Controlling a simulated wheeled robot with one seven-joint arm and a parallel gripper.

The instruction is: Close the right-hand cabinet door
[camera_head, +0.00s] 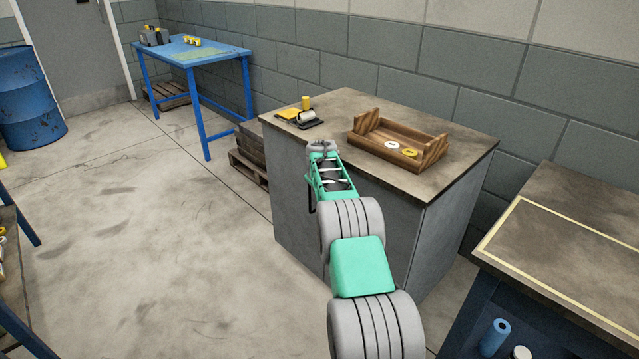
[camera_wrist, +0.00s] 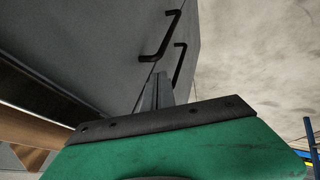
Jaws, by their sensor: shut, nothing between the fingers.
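The grey cabinet (camera_head: 290,190) with a brown worktop stands in the middle of the head view. My arm reaches across its front and hides much of the door faces. In the wrist view the grey door front (camera_wrist: 90,45) fills the upper left. It carries two black bar handles, one higher in the picture (camera_wrist: 163,38) and one lower (camera_wrist: 179,65). My gripper (camera_wrist: 157,82) is shut and empty, its fingers pointing at the door front close below the handles. I cannot tell whether it touches. How far the right-hand door stands open is not clear.
A wooden tray (camera_head: 436,150) with rolls and small dark items (camera_head: 308,119) sit on the worktop. A dark workbench (camera_head: 560,235) stands close on the right. A blue table (camera_head: 215,55) and pallet (camera_head: 247,170) are behind left. The floor left of the cabinet is clear.

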